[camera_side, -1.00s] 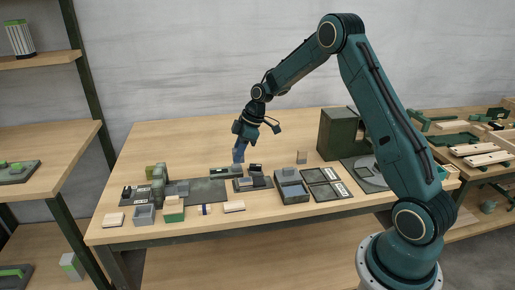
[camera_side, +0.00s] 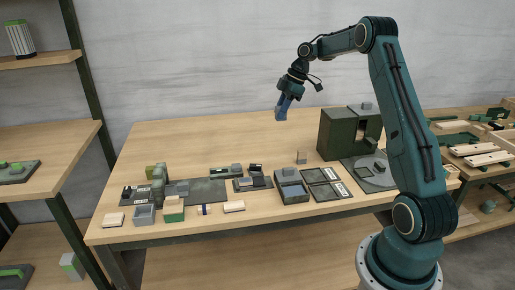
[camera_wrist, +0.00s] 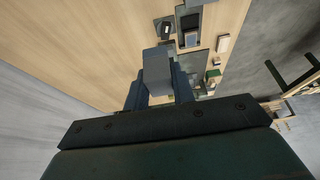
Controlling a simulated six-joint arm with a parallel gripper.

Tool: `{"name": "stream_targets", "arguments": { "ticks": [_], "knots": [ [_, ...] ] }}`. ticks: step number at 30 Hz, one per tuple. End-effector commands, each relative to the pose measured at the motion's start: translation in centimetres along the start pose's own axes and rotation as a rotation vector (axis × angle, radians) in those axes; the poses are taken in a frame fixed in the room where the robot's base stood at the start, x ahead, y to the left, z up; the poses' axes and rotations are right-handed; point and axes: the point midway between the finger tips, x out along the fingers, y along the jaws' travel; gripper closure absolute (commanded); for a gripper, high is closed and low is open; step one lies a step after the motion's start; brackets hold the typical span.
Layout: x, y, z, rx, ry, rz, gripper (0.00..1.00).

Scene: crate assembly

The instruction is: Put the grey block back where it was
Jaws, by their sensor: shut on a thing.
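My gripper (camera_side: 282,110) is raised in the air above the back of the table, left of the green cabinet. In the wrist view my gripper (camera_wrist: 158,88) is shut on a grey block (camera_wrist: 157,70), which sits between the two blue fingers and sticks out past their tips. In the side view the held block cannot be made out clearly from the fingers. Another small grey block (camera_side: 301,157) stands on the table below. One more grey block (camera_side: 366,106) is on top of the cabinet.
The dark green cabinet (camera_side: 337,133) stands at the back right. The back left of the table is clear.

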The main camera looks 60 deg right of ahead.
Motion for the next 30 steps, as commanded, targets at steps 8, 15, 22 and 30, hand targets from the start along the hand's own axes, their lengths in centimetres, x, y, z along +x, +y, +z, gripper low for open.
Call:
{"name": "stream_targets", "arguments": {
  "ticks": [8, 15, 22, 30],
  "knots": [
    [-0.3, 0.1, 0.5, 0.000, -0.003, 0.001, 0.93],
    [1.9, 0.0, 1.3, 0.002, -0.002, -0.002, 0.93],
    [5.8, 0.0, 3.0, 0.001, -0.003, -0.003, 0.93],
    [10.5, 0.0, 5.0, 0.000, -0.004, -0.002, 0.93]
  ]
}}
